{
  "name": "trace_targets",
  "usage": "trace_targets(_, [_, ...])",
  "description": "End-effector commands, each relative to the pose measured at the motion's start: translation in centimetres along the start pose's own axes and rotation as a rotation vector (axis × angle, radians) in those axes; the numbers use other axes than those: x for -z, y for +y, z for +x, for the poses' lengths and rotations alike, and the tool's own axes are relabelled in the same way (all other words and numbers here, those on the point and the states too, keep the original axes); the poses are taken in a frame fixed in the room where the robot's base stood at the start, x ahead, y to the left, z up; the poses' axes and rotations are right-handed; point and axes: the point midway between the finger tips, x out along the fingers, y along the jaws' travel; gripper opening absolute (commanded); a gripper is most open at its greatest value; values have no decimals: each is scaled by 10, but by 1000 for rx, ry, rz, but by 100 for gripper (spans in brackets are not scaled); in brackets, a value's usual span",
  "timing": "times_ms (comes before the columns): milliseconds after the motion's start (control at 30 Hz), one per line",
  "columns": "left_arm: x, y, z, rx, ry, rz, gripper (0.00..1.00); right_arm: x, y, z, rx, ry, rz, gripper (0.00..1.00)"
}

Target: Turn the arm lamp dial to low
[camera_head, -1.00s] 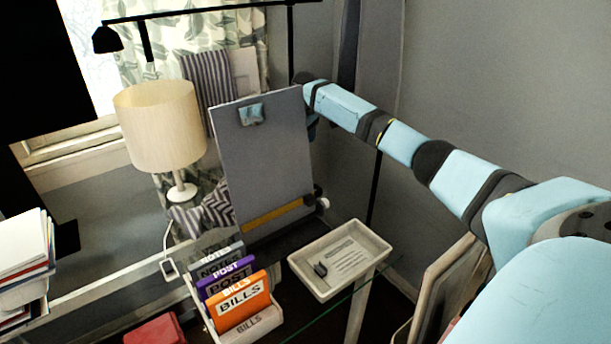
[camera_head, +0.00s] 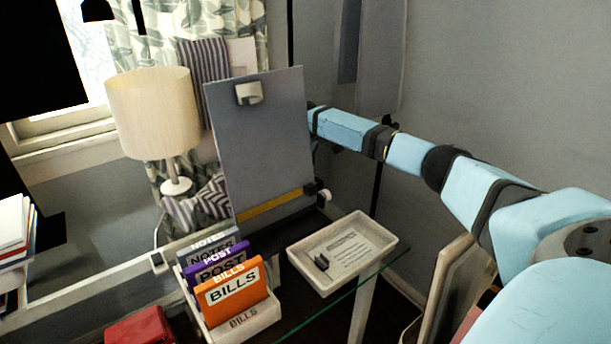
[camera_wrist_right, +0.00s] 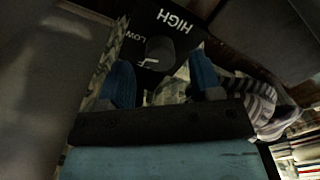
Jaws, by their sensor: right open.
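The black arm lamp shows in the head view as a shade (camera_head: 97,10) at the top edge and a thin dark pole (camera_head: 290,40). In the right wrist view a black dial panel (camera_wrist_right: 185,45) carries the words HIGH and LOW, with a partly covered label below. Its dark round knob (camera_wrist_right: 160,52) is between the blue fingers of my right gripper (camera_wrist_right: 161,66). These fingers are apart, one on each side; contact cannot be told. In the head view my right arm reaches in from the right, and its gripper is hidden behind the grey clipboard (camera_head: 262,140). My left gripper is not in view.
A cream table lamp (camera_head: 153,112) stands left of the clipboard. A file holder (camera_head: 240,322) with labelled folders and a white tray (camera_head: 345,282) are in front, near a glass edge. Striped cloth (camera_wrist_right: 262,108) lies close to the right gripper. Stacked papers are far left.

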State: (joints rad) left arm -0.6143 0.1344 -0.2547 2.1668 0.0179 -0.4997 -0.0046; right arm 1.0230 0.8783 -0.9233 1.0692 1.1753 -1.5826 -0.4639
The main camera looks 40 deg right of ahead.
Motion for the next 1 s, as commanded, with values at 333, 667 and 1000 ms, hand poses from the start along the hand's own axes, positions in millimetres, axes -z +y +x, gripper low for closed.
trace_targets(333, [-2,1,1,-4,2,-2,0,0,0,24,0,0,-1,59])
trace_targets(667, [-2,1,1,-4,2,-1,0,0,0,24,0,0,-1,29])
trace_targets(1000, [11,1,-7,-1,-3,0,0,1,-1,18,1,-1,41,10])
